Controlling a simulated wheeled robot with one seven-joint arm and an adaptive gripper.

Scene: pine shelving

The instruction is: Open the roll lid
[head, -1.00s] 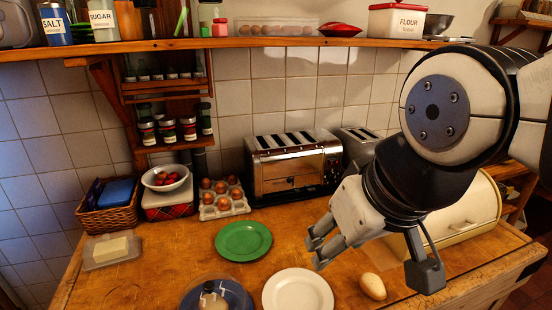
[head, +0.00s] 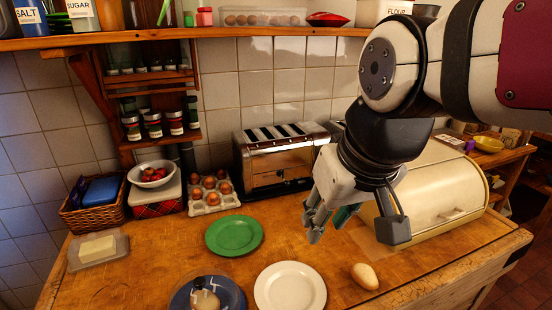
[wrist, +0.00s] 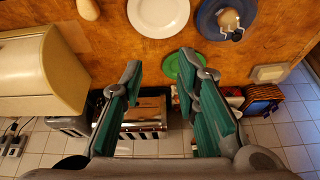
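The roll lid is the cream, curved front of a bread bin (head: 440,200) at the right of the wooden worktop. It is down, with a small pale handle (head: 453,214) low on its front. In the wrist view the bread bin (wrist: 40,75) is at the left. My gripper (head: 328,222) is above the worktop, left of the bin and apart from it. The wrist view shows my gripper's two green-padded fingers (wrist: 158,72) spread wide with nothing between them. My arm hides the bin's left part in the head view.
A chrome toaster (head: 282,155) stands behind my gripper. A white plate (head: 290,288), a green plate (head: 234,235), a blue plate (head: 228,293) and an egg-shaped item (head: 365,276) lie on the worktop. A shelf (head: 250,40) runs above. Bare worktop lies in front of the bin.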

